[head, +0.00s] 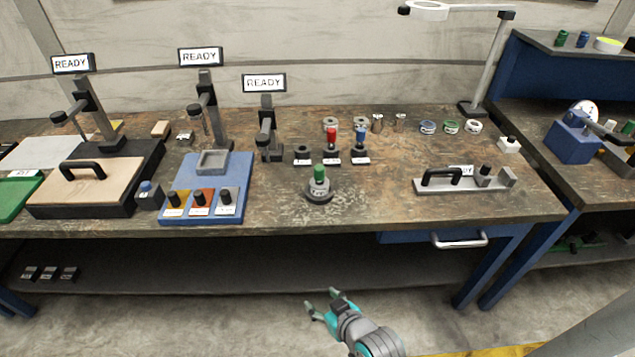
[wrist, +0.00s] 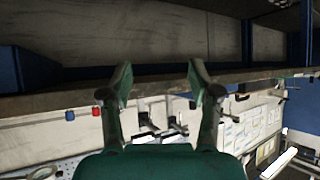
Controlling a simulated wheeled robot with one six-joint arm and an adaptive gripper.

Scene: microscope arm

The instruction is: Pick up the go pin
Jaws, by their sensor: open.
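A green-topped pin (head: 319,175) stands upright in a round grey base near the front middle of the bench. Behind it a red-topped pin (head: 331,138) and a blue-topped pin (head: 361,138) stand on small dark labelled blocks. The labels are too small to read, so I cannot tell which is the go pin. My gripper (head: 322,302) is open and empty, in front of the bench and below its top. Its two spread fingers show in the wrist view (wrist: 158,85) with nothing between them.
The bench top (head: 380,205) has free room around the green-topped pin. A blue fixture (head: 240,211) stands left, a grey plate with a black handle (head: 441,176) right. Dark stands with READY signs (head: 264,83) rise behind. A drawer handle (head: 459,240) juts from the bench front.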

